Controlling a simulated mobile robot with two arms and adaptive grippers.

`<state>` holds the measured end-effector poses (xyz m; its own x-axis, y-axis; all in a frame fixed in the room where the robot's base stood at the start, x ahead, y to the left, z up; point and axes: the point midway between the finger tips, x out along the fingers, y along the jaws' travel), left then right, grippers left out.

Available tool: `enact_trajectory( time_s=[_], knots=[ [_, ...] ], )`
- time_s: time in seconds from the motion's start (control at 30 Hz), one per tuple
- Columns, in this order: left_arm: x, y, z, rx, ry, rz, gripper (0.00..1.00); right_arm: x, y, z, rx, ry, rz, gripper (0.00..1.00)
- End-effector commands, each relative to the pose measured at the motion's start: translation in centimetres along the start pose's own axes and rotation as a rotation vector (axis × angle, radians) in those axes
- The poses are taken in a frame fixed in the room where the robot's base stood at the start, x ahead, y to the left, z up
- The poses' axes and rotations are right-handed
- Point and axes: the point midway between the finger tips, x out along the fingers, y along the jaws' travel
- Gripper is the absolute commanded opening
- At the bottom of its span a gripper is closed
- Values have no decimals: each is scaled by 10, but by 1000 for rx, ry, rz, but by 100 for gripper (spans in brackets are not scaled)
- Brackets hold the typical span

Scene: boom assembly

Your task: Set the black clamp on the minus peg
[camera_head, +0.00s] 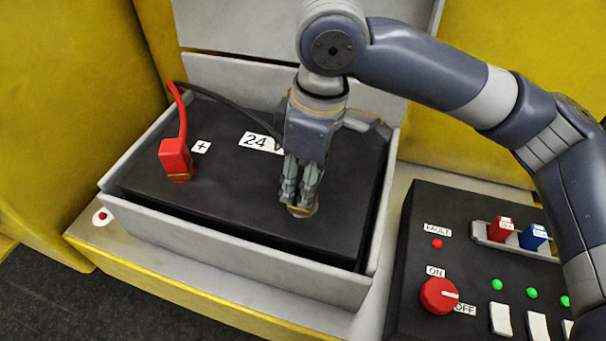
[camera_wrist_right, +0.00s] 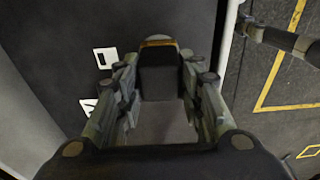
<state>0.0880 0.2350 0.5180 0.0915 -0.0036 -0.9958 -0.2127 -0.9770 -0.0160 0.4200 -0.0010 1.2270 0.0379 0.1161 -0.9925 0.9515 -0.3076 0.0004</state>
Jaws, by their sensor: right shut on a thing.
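My right gripper (camera_head: 299,200) points down over the right part of the black battery (camera_head: 225,213). In the wrist view, its fingers (camera_wrist_right: 160,90) are closed around the black clamp (camera_wrist_right: 160,80), one on each side. A brass-coloured rim shows at the clamp's far end and below the fingertips in the head view. The minus peg is hidden under the clamp and fingers; I cannot tell if the clamp is seated on it. A red clamp (camera_head: 175,158) stands on the battery's left side by the plus label (camera_head: 201,147). My left gripper is not in view.
The battery sits in a grey tray (camera_head: 235,265) with raised walls. A black cable (camera_head: 228,104) runs along the back behind my gripper. A control panel (camera_head: 415,255) with a red knob (camera_head: 438,295), switches and green lights stands at right. Yellow walls stand on both sides.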

Motion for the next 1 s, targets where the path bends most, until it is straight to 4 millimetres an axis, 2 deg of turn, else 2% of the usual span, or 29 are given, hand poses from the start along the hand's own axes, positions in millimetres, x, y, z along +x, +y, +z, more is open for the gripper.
enact_trajectory(
  time_s=[0.17, 0.2, 0.3, 0.67, 0.83, 1.0],
  knots=[
    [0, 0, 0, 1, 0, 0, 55, 1, 0, 0, 0, 0, -1, 0],
    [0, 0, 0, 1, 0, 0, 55, 1, 0, 0, 0, -1, -1, 39],
    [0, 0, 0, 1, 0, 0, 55, 1, 0, 0, 0, -1, -1, 58],
    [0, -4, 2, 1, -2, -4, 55, -1, 0, 0, 0, -2, -1, 58],
    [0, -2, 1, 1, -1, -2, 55, -23, 0, -1, 0, 1, 2, 58],
    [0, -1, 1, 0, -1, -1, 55, -60, 0, -1, 0, 2, 2, 58]
  ],
)
